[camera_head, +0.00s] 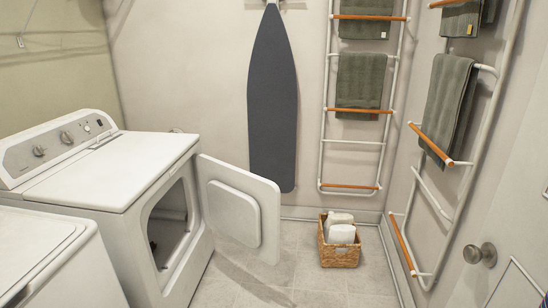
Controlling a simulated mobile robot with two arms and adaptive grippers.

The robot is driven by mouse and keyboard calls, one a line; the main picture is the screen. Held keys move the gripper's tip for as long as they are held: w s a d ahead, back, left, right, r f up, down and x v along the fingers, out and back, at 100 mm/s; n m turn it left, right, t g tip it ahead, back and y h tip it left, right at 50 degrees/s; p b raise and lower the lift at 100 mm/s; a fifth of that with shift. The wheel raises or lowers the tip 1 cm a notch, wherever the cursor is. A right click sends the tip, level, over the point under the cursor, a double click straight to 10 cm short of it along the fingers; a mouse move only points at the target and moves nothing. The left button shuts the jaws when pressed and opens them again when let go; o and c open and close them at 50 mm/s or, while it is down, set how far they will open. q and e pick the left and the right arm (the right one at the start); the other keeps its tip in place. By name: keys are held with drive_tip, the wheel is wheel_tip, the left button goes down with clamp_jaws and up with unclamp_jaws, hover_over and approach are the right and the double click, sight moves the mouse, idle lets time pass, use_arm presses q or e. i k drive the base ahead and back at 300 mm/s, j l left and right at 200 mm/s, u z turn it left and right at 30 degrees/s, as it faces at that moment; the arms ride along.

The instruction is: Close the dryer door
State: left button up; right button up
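The white dryer (125,172) stands at the left, with a control panel and knobs along its back edge. Its door (236,206) is swung wide open, hinged at the far side of the front opening, with its inner face and raised panel towards me. The dark drum opening (170,225) is uncovered, and its inside is mostly in shadow. Neither of my grippers is in view.
A second white appliance (40,250) stands at the near left. A wicker basket (340,256) with white items sits on the floor by the back wall. Towel racks (350,187) and an ironing board (272,100) line the walls. The tiled floor (290,275) is clear in the middle.

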sight(243, 207)
drive_tip(key=i+l+u, duration=0.25)
drive_tip(key=i+u, duration=0.15)
drive_tip(key=i, duration=0.25)
drive_tip(key=i+l+u, duration=0.4)
drive_tip(key=i, duration=0.25)
drive_tip(key=i+l+u, duration=0.35)
drive_tip(key=i+l, duration=0.25)
drive_tip(key=i+l+u, duration=0.2)
drive_tip(key=l+u, duration=0.2)
drive_tip(key=l, duration=0.55)
drive_tip(key=i+l+u, duration=0.1)
drive_tip(key=l+u, duration=0.3)
drive_tip(key=l, duration=0.55)
drive_tip(key=l+u, duration=0.4)
drive_tip(key=l, duration=0.55)
drive_tip(key=k, duration=0.05)
